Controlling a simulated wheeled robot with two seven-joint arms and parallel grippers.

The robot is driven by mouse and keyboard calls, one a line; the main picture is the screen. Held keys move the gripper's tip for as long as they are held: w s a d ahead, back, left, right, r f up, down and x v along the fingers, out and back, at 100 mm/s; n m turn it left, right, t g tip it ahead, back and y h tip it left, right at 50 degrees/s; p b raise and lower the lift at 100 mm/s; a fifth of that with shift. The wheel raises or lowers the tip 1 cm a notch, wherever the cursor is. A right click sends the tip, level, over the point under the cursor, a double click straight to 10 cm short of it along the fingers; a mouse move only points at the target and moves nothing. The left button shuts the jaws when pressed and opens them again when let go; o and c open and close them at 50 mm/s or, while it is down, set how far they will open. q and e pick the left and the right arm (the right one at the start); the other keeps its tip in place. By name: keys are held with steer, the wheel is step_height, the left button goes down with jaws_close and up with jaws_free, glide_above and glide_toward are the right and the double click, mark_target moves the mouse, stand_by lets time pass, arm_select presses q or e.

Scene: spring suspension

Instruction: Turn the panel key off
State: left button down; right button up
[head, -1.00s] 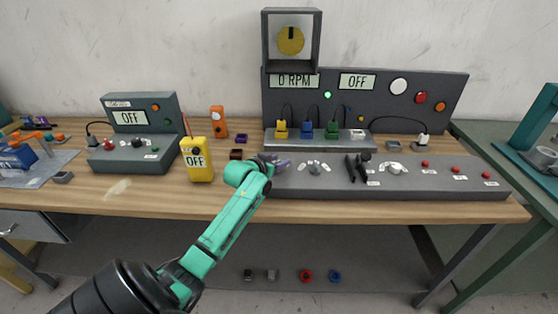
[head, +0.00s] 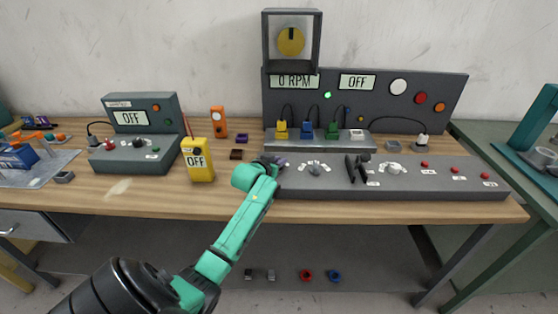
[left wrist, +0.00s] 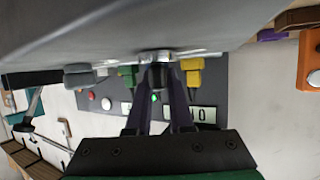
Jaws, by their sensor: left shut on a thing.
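My left gripper (head: 281,162) is at the left end of the grey control console (head: 440,178), mostly hidden behind my green wrist in the head view. In the left wrist view its dark fingers (left wrist: 158,78) are shut on a small silver piece (left wrist: 156,57), which looks like the panel key's head. The key's turned angle cannot be told. The back panel (head: 384,103) shows "0 RPM" (head: 295,81) and "OFF" (head: 357,82), with a green lamp lit. My right gripper is not in view.
A grey selector knob (head: 315,169), black upright bars (head: 357,169) and a white knob (head: 394,169) stand on the console right of my gripper. A yellow meter (head: 198,160) and a grey "OFF" box (head: 136,132) stand left. Bare bench lies in front of them.

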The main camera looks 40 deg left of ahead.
arm_select(q)
steer(key=shift+n+y, duration=0.7)
steer(key=shift+y, duration=0.1)
steer(key=n+g+y+b, duration=0.2)
steer(key=b, duration=0.2)
steer(key=n+g+y+b, duration=0.2)
steer(key=n+b, duration=0.1)
steer(key=b, duration=0.2)
steer(key=a+n+g+y+b, duration=0.1)
steer(key=n+g+y+b, duration=0.1)
steer(key=b, duration=0.3)
steer(key=shift+s+f+n+g+y, duration=0.25)
steer(key=shift+s+n+g+y, duration=0.05)
steer(key=shift+n+y, duration=0.3)
steer(key=shift+s+r+n+g+y+b, duration=0.1)
steer(key=shift+r+n+g+y+b, duration=0.2)
steer(key=shift+n+g+b, duration=0.5)
steer(key=c, duration=0.8)
jaws_free()
steer(key=b+v, duration=0.2)
steer(key=v, duration=1.2)
steer(key=shift+s+d, duration=0.2)
